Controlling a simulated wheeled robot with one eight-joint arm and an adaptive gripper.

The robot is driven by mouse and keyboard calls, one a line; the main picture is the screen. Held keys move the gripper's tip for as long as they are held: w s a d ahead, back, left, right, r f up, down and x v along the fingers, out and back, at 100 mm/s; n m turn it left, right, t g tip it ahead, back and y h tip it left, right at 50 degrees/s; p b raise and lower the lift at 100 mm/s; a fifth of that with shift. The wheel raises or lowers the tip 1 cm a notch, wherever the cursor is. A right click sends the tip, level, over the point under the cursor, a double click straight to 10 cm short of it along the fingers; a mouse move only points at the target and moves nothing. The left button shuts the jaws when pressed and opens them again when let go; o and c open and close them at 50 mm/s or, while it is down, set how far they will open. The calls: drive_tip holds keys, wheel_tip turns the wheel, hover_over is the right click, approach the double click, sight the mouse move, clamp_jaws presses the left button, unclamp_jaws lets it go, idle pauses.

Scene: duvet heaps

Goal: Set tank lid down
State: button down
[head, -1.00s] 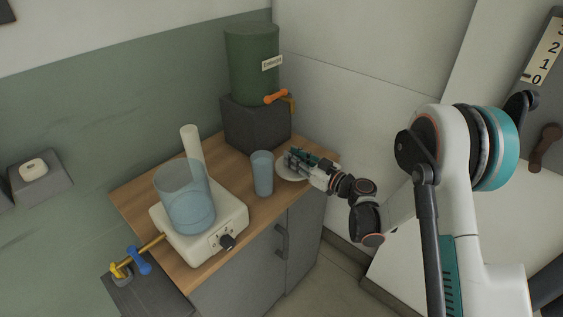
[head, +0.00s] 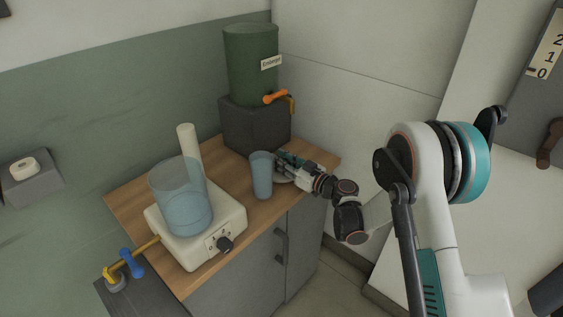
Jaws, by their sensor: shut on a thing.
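I cannot tell whether the lid touches the counter. The clear tank (head: 181,200) stands with its top open on a white base unit at the left, with bluish contents low inside.
A blue cup (head: 262,175) stands close left of my gripper. A green container (head: 251,65) with an orange-handled tap sits on a dark block (head: 245,125) behind. The wooden counter (head: 228,173) is bare between the tank and the cup.

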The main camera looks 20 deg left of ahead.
drive_tip(key=shift+f, duration=0.15)
drive_tip(key=c, duration=1.4)
unclamp_jaws()
drive_tip(key=shift+c, duration=0.2)
drive_tip(key=shift+r, duration=0.2)
drive_tip(key=p+v, duration=0.3)
drive_tip(key=v, duration=0.9)
drive_tip(key=shift+p, duration=0.4)
